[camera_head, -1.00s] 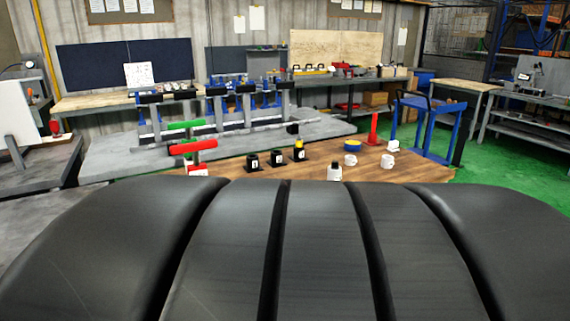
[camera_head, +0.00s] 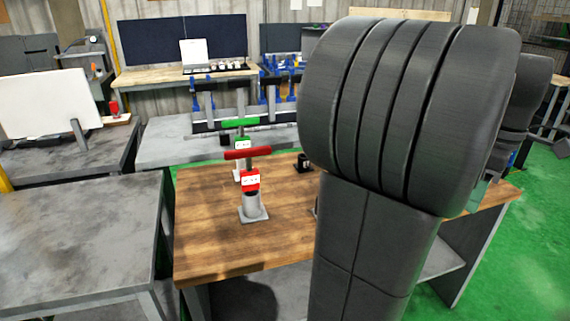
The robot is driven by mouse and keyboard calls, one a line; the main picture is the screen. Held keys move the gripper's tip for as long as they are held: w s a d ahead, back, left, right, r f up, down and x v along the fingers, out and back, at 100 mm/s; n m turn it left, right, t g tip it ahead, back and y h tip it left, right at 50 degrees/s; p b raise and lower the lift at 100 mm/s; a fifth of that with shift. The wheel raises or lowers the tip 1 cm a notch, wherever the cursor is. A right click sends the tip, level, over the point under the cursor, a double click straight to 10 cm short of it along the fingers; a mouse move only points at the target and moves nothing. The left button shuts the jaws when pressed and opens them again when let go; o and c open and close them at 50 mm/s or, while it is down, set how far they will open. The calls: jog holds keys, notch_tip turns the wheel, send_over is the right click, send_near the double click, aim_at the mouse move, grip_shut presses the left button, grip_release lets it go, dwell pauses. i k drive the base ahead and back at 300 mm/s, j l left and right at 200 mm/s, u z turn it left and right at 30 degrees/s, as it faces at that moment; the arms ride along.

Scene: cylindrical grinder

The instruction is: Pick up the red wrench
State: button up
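The red wrench (camera_head: 247,154) is a T-shaped tool with a red crossbar handle. It stands upright in a grey cylindrical holder (camera_head: 254,208) on the wooden-topped table, with a red label block (camera_head: 251,181) on the front. A similar green-handled tool (camera_head: 240,122) stands just behind it. My gripper is not in view. My dark arm fills the right middle of the picture, to the right of the red wrench, and hides much of the table's right side.
The wooden table top (camera_head: 210,240) is clear left of and in front of the holder. A black cup (camera_head: 303,163) stands behind, near my arm. A grey metal table (camera_head: 80,235) stands at left, with a narrow gap between. Green floor (camera_head: 535,225) shows at right.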

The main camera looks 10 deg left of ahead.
aim_at(249, 177)
jog(key=i+j+u, duration=0.15)
jog(key=i+u, duration=0.15)
jog(key=i, duration=0.15)
jog(key=i+u, duration=0.4)
jog(key=u, duration=1.35)
